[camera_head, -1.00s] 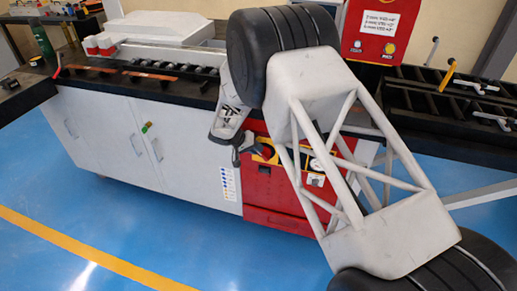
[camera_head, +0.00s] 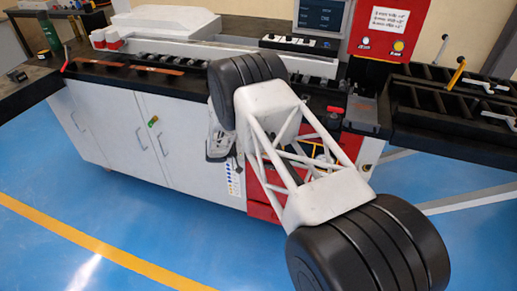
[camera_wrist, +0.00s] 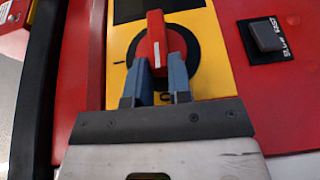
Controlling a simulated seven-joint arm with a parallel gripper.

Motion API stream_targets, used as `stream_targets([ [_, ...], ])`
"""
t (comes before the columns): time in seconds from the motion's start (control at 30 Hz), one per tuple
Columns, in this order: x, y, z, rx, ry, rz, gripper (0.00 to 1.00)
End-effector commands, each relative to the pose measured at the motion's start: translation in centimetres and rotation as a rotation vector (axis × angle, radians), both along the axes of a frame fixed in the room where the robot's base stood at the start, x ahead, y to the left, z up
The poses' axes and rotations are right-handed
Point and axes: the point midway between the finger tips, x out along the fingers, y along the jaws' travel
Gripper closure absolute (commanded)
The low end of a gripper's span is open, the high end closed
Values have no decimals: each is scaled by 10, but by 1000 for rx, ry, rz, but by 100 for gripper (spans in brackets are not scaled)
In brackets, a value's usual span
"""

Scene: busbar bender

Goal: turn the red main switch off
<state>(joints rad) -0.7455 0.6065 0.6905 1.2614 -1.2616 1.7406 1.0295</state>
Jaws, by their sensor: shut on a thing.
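The red main switch (camera_wrist: 156,35) is a red bar handle on a round black dial (camera_wrist: 190,42), set on a yellow plate (camera_wrist: 212,65). In the wrist view my gripper (camera_wrist: 160,66) is shut on the handle, with one blue-grey finger on each side of its lower part. The handle stands nearly upright in the picture, tilted slightly. In the head view my arm hides the switch, and my gripper shows only partly.
A black rocker switch (camera_wrist: 267,36) sits on the red panel right of the yellow plate. In the head view, white cabinet doors (camera_head: 110,130) lie left of my arm. The black worktop (camera_head: 85,68) with rollers runs above. The blue floor in front is clear.

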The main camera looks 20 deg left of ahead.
Motion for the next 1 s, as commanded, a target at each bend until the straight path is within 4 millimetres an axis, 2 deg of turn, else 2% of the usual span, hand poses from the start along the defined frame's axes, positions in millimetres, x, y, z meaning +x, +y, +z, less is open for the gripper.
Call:
stream_targets([
  [0.03, -1, -7, -6, -20, 8, -8, 100],
  [0.57, -1, -8, -7, -49, 8, -10, 100],
  [0.6, -1, -8, -7, -48, 8, -10, 75],
  [0.73, -1, -7, -6, -47, 8, -9, 55],
  [1.0, 0, -4, -4, -44, 4, -5, 55],
])
